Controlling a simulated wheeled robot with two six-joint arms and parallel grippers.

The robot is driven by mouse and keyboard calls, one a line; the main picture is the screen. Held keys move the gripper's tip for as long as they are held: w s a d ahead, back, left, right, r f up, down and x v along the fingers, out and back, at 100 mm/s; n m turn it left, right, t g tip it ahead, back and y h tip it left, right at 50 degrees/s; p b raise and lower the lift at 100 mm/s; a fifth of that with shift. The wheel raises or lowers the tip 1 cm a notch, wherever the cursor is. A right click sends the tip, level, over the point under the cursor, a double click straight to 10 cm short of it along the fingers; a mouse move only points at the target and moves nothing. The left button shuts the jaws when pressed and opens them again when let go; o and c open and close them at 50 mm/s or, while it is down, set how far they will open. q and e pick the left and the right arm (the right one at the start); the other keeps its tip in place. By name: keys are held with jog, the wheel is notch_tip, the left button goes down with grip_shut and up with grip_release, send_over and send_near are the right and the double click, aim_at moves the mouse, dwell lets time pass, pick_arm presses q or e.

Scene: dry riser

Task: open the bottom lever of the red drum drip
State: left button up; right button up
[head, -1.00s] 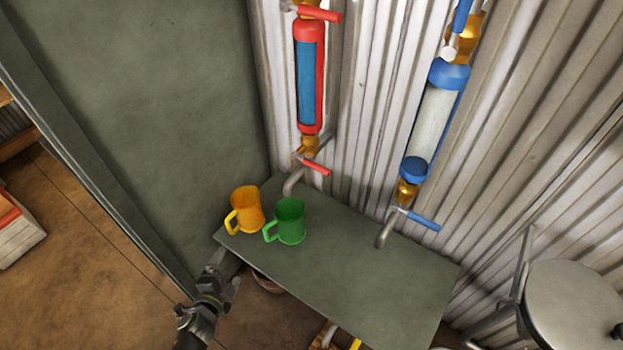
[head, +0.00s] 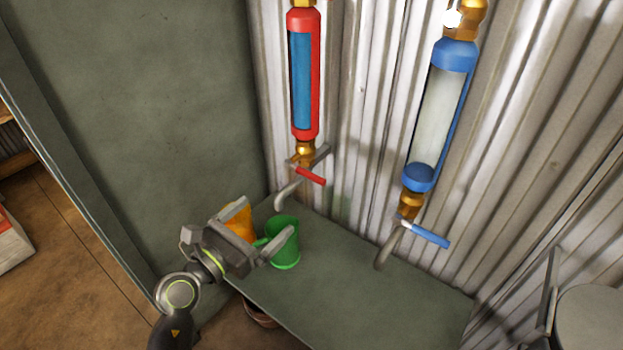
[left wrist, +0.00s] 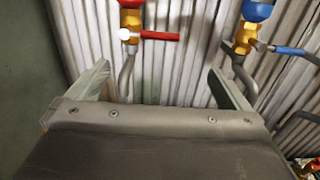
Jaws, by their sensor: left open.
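The red drum drip (head: 305,75) is fixed upright on the corrugated wall, with blue showing in its window. Its bottom lever (head: 310,176) is a short red handle under a brass fitting, above a grey spout (head: 290,188). In the left wrist view the bottom lever (left wrist: 160,36) points to the right from the brass valve, beyond the fingertips. My left gripper (head: 260,228) is open and empty, in front of the mugs and below and left of the lever, apart from it. In the left wrist view its fingers (left wrist: 158,78) are wide apart. My right gripper is not in view.
An orange mug (head: 238,218), partly hidden by my gripper, and a green mug (head: 284,245) stand on the grey shelf (head: 350,290). A blue drip (head: 440,110) with a blue lever (head: 424,235) hangs to the right. A grey panel (head: 150,100) bounds the left.

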aim_at(308, 177)
pick_arm(q)
jog(key=x, duration=1.6)
jog(key=shift+w+d, duration=0.2)
jog(key=shift+w, duration=0.1)
jog(key=shift+c, duration=0.4)
jog(key=c, duration=1.2)
